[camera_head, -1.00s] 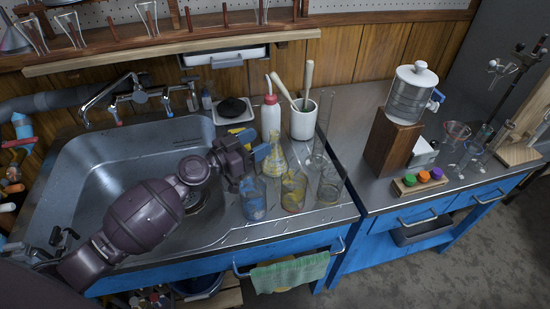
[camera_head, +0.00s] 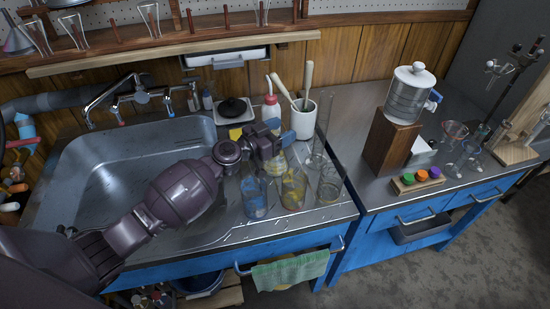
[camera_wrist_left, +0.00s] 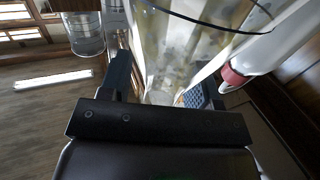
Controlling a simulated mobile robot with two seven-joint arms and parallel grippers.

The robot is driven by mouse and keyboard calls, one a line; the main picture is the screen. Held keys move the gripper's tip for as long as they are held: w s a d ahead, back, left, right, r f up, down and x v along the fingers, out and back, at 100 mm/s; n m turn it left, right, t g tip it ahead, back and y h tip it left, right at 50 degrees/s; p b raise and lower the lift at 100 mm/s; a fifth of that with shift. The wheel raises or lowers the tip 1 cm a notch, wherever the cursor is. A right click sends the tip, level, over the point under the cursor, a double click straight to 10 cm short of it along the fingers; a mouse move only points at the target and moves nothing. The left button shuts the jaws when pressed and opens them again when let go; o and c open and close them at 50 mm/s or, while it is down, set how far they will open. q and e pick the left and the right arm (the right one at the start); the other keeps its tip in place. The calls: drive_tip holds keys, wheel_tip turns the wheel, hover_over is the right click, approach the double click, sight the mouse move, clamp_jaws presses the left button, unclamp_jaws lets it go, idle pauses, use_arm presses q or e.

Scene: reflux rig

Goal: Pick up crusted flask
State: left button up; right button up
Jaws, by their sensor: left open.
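The crusted flask (camera_head: 275,165) is clear glass with yellowish crust, standing on the steel counter right of the sink. My left gripper (camera_head: 279,140) is at the flask's upper part and hides much of it in the head view. In the left wrist view the flask (camera_wrist_left: 172,55) is large, between the two fingers of the left gripper (camera_wrist_left: 165,95). The fingers are open around the glass; whether either touches it I cannot tell. My right gripper is not in view.
Close in front stand a blue-stained beaker (camera_head: 254,200) and a yellow-stained beaker (camera_head: 293,192). A clear glass (camera_head: 330,187) stands to the right. A red-capped white bottle (camera_head: 271,112) and a white pot (camera_head: 304,120) with pestles stand behind. The sink (camera_head: 110,185) is empty.

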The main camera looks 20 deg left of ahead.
use_arm(q)
drive_tip(key=shift+c, duration=0.3)
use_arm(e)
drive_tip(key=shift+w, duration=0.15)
use_arm(q)
drive_tip(key=c, duration=0.5)
clamp_jaws()
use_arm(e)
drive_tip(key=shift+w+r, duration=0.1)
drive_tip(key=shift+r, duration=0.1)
use_arm(q)
drive_tip(key=shift+r, duration=0.1)
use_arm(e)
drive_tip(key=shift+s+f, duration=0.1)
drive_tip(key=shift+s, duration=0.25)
use_arm(q)
drive_tip(key=shift+r+p, duration=0.65)
drive_tip(key=shift+r, duration=0.7)
wheel_tip(320, 180, up, 17)
drive_tip(key=p, duration=0.9)
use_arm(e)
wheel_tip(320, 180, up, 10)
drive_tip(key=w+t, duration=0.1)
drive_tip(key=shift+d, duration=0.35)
